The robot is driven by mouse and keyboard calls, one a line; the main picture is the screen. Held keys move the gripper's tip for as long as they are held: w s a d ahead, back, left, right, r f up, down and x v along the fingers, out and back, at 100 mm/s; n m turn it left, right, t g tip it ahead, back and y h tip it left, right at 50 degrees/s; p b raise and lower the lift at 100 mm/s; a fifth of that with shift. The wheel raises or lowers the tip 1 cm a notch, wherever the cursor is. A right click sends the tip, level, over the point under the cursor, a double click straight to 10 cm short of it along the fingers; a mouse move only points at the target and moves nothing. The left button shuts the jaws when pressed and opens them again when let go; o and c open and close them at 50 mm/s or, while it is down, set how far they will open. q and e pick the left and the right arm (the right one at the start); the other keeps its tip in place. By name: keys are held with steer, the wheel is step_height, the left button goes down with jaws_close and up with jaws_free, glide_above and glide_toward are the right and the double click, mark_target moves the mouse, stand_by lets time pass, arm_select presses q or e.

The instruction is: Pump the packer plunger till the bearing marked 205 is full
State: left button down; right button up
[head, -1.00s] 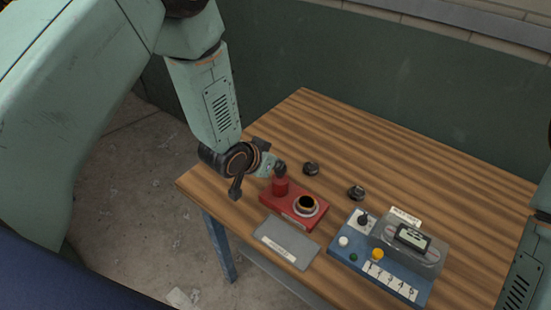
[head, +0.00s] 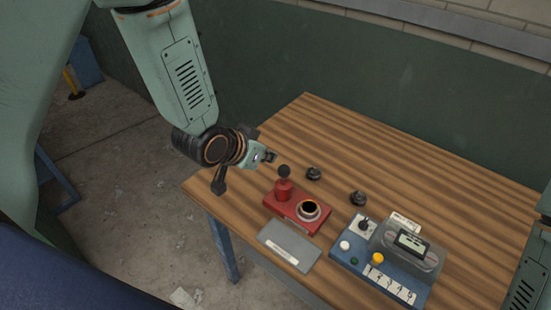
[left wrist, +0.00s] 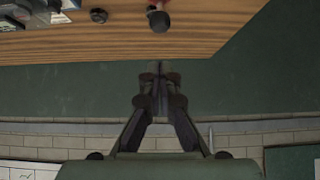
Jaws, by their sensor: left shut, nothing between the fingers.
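The red packer (head: 298,212) sits on the wooden table, with its dark-knobbed plunger (head: 284,173) standing up at its left end. A bearing (head: 309,209) sits in the packer's round seat; I cannot read a marking on it. My left gripper (head: 270,157) is shut and empty, a little above and left of the plunger knob and apart from it. In the left wrist view the shut fingers (left wrist: 159,75) point toward the table edge, with the dark knob (left wrist: 160,21) beyond them. My right gripper is out of view; only part of that arm shows at the right edge.
Two dark round parts, one (head: 314,173) behind the packer and one (head: 358,198) to its right, lie on the table. A grey labelled plate (head: 289,246) lies in front. A blue tester (head: 380,270) with buttons and display stands at right. The table's back is clear.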

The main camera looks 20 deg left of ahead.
arm_select(q)
steer(key=v, duration=0.3)
steer(key=shift+w, duration=0.15)
stand_by(0.4)
steer(key=shift+s, duration=0.2)
steer(key=shift+w, duration=0.15)
stand_by(0.3)
stand_by(0.4)
stand_by(0.4)
